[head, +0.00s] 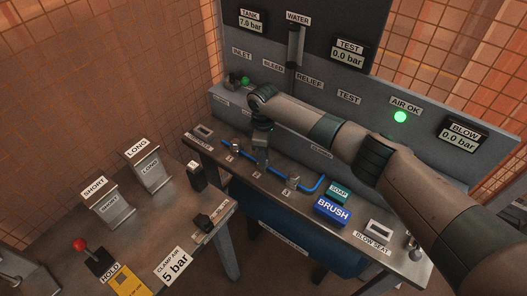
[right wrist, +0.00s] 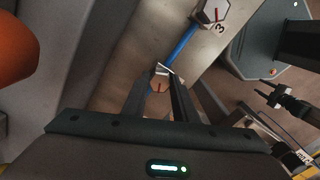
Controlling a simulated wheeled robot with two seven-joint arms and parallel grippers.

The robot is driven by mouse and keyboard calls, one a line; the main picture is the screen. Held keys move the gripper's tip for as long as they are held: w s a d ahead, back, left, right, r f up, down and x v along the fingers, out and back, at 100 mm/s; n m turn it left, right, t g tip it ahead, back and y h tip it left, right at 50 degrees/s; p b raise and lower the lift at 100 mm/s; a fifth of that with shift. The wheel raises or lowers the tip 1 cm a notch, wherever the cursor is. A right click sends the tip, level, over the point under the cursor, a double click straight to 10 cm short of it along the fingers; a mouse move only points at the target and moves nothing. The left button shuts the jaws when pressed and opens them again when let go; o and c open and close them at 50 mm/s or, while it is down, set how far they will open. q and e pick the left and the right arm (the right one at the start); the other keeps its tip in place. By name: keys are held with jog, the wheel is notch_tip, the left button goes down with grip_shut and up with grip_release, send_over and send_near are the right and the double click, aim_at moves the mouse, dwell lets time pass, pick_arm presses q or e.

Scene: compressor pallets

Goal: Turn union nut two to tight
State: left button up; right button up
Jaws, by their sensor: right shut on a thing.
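Several union nuts sit along a blue pipe (head: 312,187) on the metal bench. My right gripper (head: 262,158) reaches down over the pipe at the middle fitting, between the labels 1 and 3. In the right wrist view my right gripper (right wrist: 162,88) is shut on a small nut (right wrist: 160,76), union nut two by its place, with a thin dark orange mark on its face. The fingers hide much of it. Union nut three (head: 293,181) is to the right, and its hexagon (right wrist: 214,12) shows beside the label 3. My left gripper is not in view.
A blue brush block (head: 332,211) and a green soap block (head: 339,193) lie right of the pipe. The gauge panel (head: 318,90) rises behind the bench. SHORT (head: 115,209) and LONG (head: 150,170) holders stand on the left table. The AIR OK lamp (head: 400,117) is green.

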jog(key=m+p, duration=0.2)
jog(key=m, duration=0.1)
jog(key=shift+r+m, duration=0.15)
jog(key=shift+m, duration=0.25)
jog(key=shift+m+p, duration=0.35)
jog(key=shift+m, duration=0.15)
jog(key=o, duration=1.1)
notch_tip(320, 180, up, 17)
jog(key=b, duration=0.4)
jog(key=shift+r+b, duration=0.15)
jog(key=shift+b, duration=0.15)
